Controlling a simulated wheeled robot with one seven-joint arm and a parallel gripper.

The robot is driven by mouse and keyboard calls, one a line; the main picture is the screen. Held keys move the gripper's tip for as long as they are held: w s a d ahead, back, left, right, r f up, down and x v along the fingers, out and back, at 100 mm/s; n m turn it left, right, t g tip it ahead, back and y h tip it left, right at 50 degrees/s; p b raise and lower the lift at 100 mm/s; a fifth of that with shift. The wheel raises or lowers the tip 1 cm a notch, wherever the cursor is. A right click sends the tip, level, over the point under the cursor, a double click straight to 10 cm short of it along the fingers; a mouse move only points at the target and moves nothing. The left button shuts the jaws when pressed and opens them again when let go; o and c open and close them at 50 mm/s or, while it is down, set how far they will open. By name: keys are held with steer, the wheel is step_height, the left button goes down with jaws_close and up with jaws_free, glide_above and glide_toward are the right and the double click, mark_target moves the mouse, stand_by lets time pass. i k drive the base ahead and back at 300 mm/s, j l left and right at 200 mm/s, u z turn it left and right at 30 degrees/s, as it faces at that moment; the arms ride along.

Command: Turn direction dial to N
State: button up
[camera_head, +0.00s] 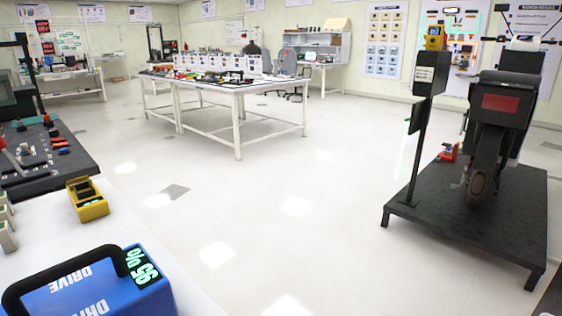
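I cannot make out a direction dial or an N mark in the head view. The chassis rig is likely the black platform (470,222) on the right, which bears a motorcycle-like machine (503,110) with a wheel. A black post (419,140) stands on the platform, with a dark box and a yellow device (435,37) at its top. Any dial there is too small to tell. A dark panel (45,158) at the left edge has several red and black knobs or levers, with no readable letters. My gripper is not in view.
A blue DRIVE box (105,290) with a black handle and a yellow meter (87,199) sit on a white bench (135,225), near left. A white table (238,92) with many small parts stands in the middle distance. The pale floor (290,215) between bench and platform is clear.

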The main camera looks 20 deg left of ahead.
mark_target(54, 132)
steer(key=i+j+u, duration=0.35)
steer(key=i, duration=0.15)
steer(key=i+u, duration=0.35)
steer(key=i, duration=0.2)
steer(key=i+u, duration=0.3)
steer(key=i, duration=0.25)
steer(key=i+l+u, duration=0.35)
steer(key=i, duration=0.15)
steer(key=i+l+u, duration=0.35)
steer(key=i, duration=0.2)
steer(key=i+j+u, duration=0.15)
steer(key=i+u, duration=0.15)
steer(key=i, duration=0.45)
steer(key=i+u, duration=0.25)
steer(key=i, duration=0.45)
steer(key=i+l+u, duration=0.3)
steer(key=i, duration=0.45)
steer(key=j, duration=0.1)
